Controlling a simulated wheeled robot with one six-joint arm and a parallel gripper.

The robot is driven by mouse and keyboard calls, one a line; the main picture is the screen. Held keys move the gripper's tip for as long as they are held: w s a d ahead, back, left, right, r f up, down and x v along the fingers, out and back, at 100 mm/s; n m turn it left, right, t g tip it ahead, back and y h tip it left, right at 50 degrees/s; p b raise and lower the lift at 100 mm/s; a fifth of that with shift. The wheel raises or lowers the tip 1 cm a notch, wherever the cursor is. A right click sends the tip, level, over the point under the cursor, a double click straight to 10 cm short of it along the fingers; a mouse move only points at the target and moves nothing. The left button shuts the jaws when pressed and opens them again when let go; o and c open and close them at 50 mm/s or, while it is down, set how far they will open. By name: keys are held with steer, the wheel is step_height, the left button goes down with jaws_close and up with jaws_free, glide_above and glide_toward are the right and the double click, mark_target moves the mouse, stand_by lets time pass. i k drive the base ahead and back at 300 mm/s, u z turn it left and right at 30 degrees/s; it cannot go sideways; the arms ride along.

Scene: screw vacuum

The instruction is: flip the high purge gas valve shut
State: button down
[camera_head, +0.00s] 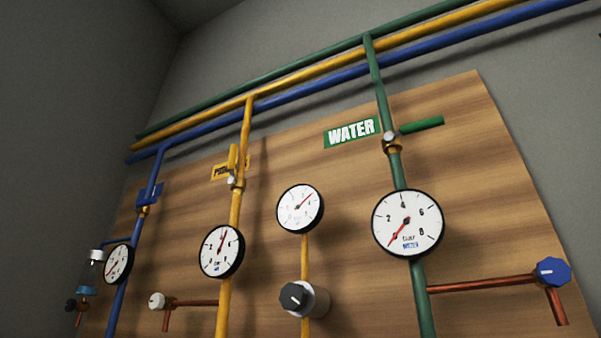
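The purge gas valve (233,180) sits high on the yellow vertical pipe (242,140), left of the middle of the view. Its yellow lever (233,158) points up, roughly along the pipe. The lever partly covers a yellow label (220,171), of which only the first letters "PU" can be made out. My gripper is not in view, and nothing touches the lever.
A green valve lever (421,125) sticks out right beside the WATER sign (352,132). A blue valve lever (149,194) is on the left pipe. Gauges, a black knob (294,296) and copper pipes stand out from the wooden board (480,160) below.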

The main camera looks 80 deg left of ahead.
mark_target(232, 182)
steer(key=k, duration=2.3)
steer(key=u, duration=2.2)
steer(key=i, duration=1)
